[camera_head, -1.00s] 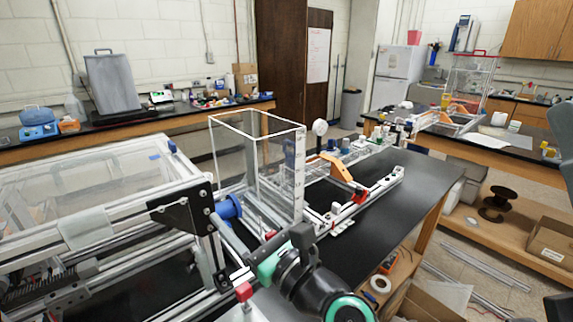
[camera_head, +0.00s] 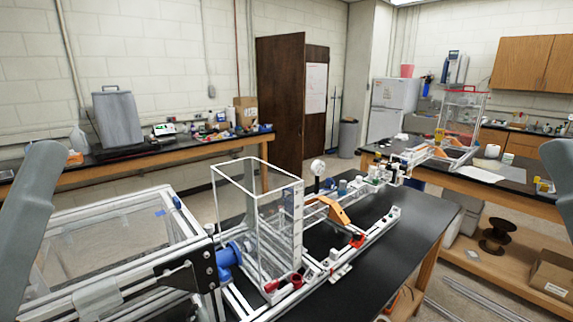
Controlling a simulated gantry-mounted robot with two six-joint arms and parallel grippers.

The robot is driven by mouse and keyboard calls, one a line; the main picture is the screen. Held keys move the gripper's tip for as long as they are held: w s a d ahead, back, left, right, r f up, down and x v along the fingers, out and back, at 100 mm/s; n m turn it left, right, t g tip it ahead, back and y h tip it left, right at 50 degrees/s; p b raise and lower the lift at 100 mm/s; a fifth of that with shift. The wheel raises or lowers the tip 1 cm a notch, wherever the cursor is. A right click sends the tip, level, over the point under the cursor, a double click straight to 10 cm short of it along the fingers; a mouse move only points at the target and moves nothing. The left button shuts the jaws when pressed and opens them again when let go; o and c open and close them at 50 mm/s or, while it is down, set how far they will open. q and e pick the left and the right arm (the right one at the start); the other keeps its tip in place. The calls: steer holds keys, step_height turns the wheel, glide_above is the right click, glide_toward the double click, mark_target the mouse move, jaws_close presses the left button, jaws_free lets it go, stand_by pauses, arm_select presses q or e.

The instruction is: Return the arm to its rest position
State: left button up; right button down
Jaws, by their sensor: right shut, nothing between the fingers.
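Neither of my grippers shows in the head view; no fingers are visible. A grey link of my left arm (camera_head: 28,225) rises along the left edge. A grey link of my right arm (camera_head: 562,170) shows at the right edge. The extrusion frame (camera_head: 130,240) stands at the lower left with clear panels and a black plate. A clear open-topped box (camera_head: 257,190) stands upright beside it, next to a blue round part (camera_head: 229,254). A rail with an orange arched part (camera_head: 337,212) runs from the box toward the back right.
The black table (camera_head: 405,235) has bare room right of the rail. A wooden bench (camera_head: 130,165) with a grey case (camera_head: 118,120) stands along the back wall. A second bench (camera_head: 540,193) carries another rail setup at the right. A dark spool (camera_head: 495,240) sits on its lower shelf.

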step_height(320, 180, up, 32)
steer(key=p, duration=2.9)
